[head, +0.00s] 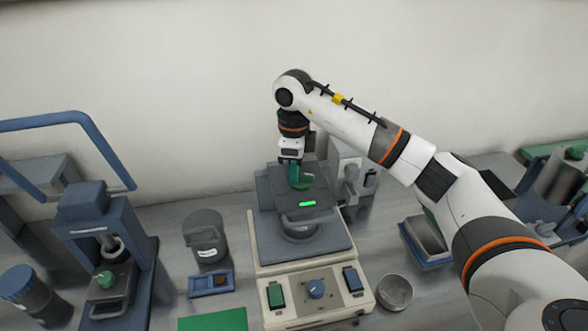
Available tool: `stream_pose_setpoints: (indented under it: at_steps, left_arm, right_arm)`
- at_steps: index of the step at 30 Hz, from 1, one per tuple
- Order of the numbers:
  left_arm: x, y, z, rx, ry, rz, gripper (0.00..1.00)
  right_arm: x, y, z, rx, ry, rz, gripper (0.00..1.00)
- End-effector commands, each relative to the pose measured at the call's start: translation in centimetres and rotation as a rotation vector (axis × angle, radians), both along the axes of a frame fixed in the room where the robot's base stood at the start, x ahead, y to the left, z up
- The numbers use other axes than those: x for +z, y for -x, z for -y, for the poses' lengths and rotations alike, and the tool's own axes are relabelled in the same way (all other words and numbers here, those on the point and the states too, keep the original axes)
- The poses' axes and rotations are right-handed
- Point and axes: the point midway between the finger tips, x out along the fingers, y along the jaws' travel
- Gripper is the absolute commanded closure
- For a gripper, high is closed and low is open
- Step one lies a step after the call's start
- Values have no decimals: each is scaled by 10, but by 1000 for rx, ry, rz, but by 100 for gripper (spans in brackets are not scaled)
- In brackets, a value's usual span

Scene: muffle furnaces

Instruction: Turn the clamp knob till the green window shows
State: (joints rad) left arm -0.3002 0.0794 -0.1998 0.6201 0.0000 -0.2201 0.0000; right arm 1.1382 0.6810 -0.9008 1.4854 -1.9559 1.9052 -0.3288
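A green clamp knob (304,182) sits on top of the grey device in the middle of the head view. A small bright green window (307,204) shows just in front of it. My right gripper (293,168) points down at the knob from above and appears to touch it. Its fingertips overlap the knob and are too small to tell open from shut. My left gripper is not in view.
The device's cream base (262,268) carries a blue dial (316,289) and switches. A grey mug-like pot (205,238) and a blue press (92,212) stand to the left. A round metal bowl (394,292) and a blue-based tray (427,240) are at right.

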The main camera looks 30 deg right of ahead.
Motion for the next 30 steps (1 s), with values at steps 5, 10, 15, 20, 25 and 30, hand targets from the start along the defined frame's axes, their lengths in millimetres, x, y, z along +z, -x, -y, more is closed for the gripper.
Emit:
stream_pose_setpoints:
  at_steps: [5, 10, 15, 20, 25, 30]
  left_arm:
    - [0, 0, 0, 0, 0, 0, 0]
    - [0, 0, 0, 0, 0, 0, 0]
    - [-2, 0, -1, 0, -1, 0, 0]
    - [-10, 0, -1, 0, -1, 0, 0]
    - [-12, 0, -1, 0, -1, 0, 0]
    - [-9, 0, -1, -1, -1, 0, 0]
  right_arm:
    - [0, 0, 0, 1, 0, 1, 65]
    - [0, 0, 0, 1, 0, 1, 65]
    - [5, -1, 0, 1, 0, 3, 65]
    - [30, -1, 0, 1, 0, 6, 65]
    - [71, -1, 0, 1, 2, 7, 65]
    - [99, -1, 1, 0, 1, 5, 65]
